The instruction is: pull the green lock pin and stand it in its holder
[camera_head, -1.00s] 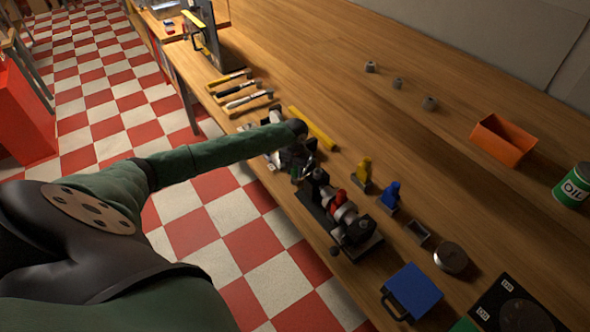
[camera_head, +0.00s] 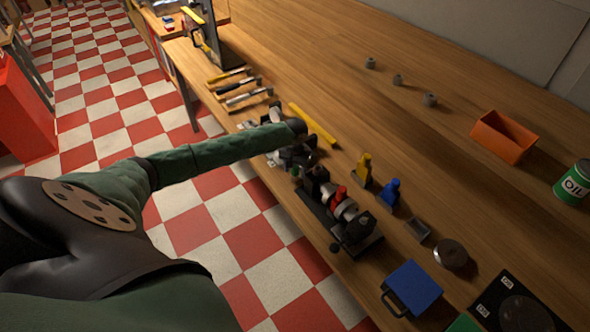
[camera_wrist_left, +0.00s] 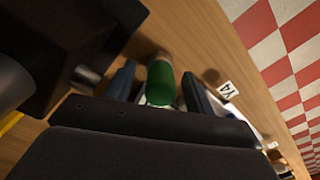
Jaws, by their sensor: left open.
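The green lock pin (camera_wrist_left: 160,82) shows in the left wrist view between the two fingers of my left gripper (camera_wrist_left: 158,88). The fingers are open, one on either side of it; I cannot tell whether they touch it. In the head view the left gripper (camera_head: 297,157) is at the far-left end of the dark rotor rig (camera_head: 345,222), and the pin is mostly hidden. An empty grey square holder (camera_head: 418,230) sits on the bench right of the rig, in line with a yellow pin (camera_head: 364,168) and a blue pin (camera_head: 391,192) standing in grey blocks. My right gripper is not in view.
A round metal disc (camera_head: 451,255) and a blue box with a handle (camera_head: 412,288) lie near the empty holder. A yellow bar (camera_head: 313,125) lies behind my left gripper. An orange bin (camera_head: 503,137) and oil can (camera_head: 574,181) stand farther back.

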